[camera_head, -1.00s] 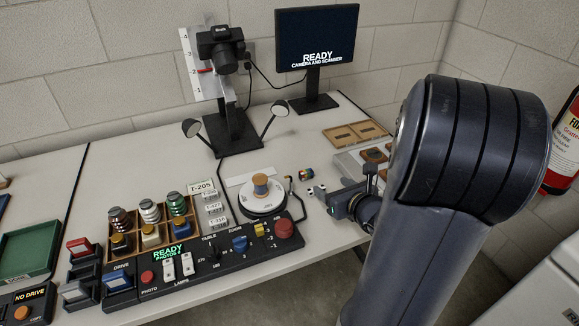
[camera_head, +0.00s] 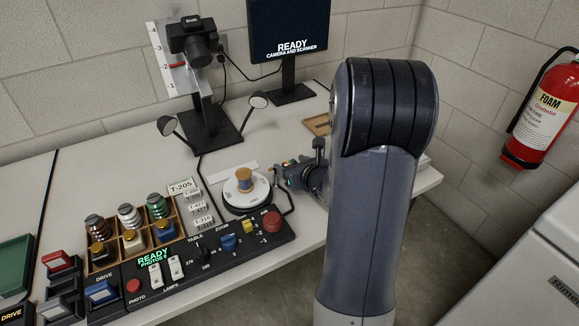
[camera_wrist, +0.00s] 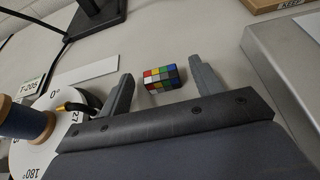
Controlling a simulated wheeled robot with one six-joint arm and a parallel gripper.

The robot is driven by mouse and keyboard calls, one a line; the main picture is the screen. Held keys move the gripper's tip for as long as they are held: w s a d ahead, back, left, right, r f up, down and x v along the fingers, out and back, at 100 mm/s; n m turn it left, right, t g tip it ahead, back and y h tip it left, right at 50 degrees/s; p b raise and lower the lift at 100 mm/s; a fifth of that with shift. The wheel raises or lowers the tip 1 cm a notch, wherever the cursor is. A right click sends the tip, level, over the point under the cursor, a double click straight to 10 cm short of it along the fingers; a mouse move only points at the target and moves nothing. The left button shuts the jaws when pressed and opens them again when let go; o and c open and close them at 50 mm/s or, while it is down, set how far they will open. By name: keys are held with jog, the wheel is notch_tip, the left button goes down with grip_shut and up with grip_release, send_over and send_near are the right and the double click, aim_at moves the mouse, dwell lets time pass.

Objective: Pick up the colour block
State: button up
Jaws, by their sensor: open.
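The colour block (camera_wrist: 162,77) is a small block of red, yellow, green, blue and white squares. In the wrist view it lies on the pale table between and just past the tips of my gripper (camera_wrist: 160,74), with a gap on each side. My gripper is open and empty. In the head view my gripper (camera_head: 284,181) is low over the table, right of the round turntable (camera_head: 246,203). The block (camera_head: 291,161) shows there only in part, beside my gripper.
The turntable with its spool (camera_wrist: 27,120) is close on the left in the wrist view. A grey raised edge (camera_wrist: 284,65) is on the right. A control panel (camera_head: 200,258), a rack of spools (camera_head: 130,245), a camera stand (camera_head: 210,125) and a monitor (camera_head: 288,30) stand on the table.

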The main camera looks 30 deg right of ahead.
jog(key=shift+w+f, duration=0.15)
jog(key=shift+w, duration=0.2)
jog(key=shift+c, duration=0.2)
